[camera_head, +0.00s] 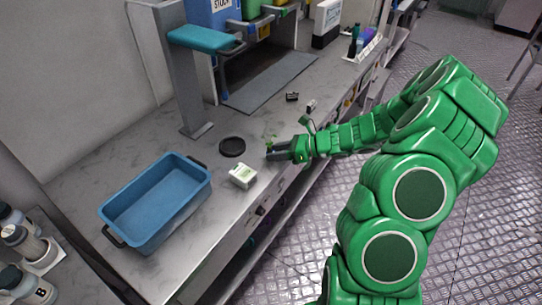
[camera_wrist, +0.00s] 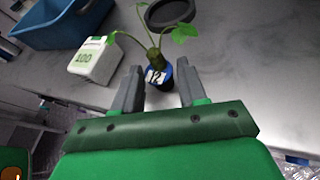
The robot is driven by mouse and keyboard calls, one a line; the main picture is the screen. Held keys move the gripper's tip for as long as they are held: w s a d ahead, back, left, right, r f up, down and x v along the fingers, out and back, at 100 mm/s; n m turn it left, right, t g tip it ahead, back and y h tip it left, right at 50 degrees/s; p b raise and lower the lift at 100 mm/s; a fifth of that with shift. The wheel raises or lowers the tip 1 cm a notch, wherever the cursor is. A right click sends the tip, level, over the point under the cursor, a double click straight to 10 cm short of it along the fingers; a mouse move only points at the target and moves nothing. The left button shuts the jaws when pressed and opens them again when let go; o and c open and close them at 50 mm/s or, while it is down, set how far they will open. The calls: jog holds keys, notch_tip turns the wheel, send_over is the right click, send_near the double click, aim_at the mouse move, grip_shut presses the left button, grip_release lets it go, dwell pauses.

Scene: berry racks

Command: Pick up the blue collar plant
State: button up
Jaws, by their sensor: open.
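The blue collar plant (camera_wrist: 166,83) has a small dark pot with a blue band, a white label that seems to read 12, and thin stems with green leaves. It stands on the grey counter. My gripper (camera_wrist: 159,68) is open, with one finger on each side of the pot. The pot sits between or just beyond the fingertips; contact cannot be told. In the head view my gripper (camera_head: 273,151) is low over the counter near its front edge.
A white box marked 100 (camera_wrist: 96,60) stands close left of the pot. A round black dish (camera_head: 232,147) lies behind. A blue bin (camera_head: 118,215) stands at the left. Small dark items (camera_head: 292,96) lie farther along the counter (camera_head: 200,243).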

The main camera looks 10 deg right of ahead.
jog(key=shift+x, duration=1.1)
jog(key=c, duration=0.7)
jog(key=shift+r, duration=0.1)
